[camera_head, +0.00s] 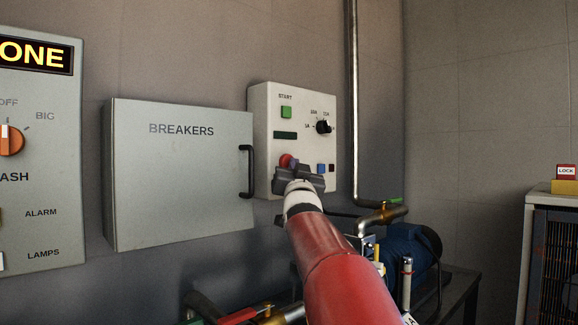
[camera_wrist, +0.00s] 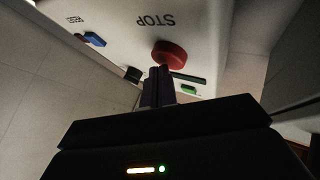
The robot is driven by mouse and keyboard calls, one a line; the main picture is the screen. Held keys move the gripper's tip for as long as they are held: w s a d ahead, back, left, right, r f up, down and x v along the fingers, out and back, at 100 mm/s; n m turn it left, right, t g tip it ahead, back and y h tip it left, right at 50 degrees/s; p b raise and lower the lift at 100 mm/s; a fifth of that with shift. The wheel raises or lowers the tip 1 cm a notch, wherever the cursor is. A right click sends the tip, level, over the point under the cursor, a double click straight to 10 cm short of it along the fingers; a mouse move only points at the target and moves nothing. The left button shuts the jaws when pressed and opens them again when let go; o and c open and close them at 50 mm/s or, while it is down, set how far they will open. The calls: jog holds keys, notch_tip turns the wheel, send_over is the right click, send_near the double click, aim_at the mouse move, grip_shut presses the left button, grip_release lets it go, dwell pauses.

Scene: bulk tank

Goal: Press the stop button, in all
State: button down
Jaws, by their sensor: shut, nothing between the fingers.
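The stop button is a round red knob (camera_head: 285,159) low on the left of a pale control box (camera_head: 262,125) on the wall. It also shows in the wrist view as a red knob (camera_wrist: 170,53) beside the upside-down word STOP. My gripper (camera_head: 298,176) is in front of the box's lower part and hides some of it. In the wrist view my gripper's fingers (camera_wrist: 162,72) are shut and empty. Their tips overlap the near edge of the red knob; I cannot tell whether they touch it.
The same box has a green START button (camera_head: 286,112), a black selector knob (camera_head: 324,127) and a blue button (camera_head: 321,168). A closed BREAKERS cabinet (camera_head: 180,175) with a black handle (camera_head: 246,172) stands left. A vertical pipe (camera_head: 354,100) and a blue motor (camera_head: 405,250) are right.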

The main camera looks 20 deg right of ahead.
jog(key=shift+s+d+b, duration=0.2)
jog(key=shift+s+b, duration=0.1)
jog(key=shift+s, duration=0.25)
jog(key=shift+s+d+b, duration=0.3)
jog(key=shift+s+b, duration=0.2)
jog(key=shift+s, duration=0.3)
jog(key=shift+s+d+b, duration=0.25)
jog(key=shift+s+b, duration=0.25)
jog(key=shift+s, duration=0.25)
jog(key=shift+s+d+b, duration=0.3)
jog(key=shift+s+b, duration=0.2)
jog(key=shift+s, duration=0.3)
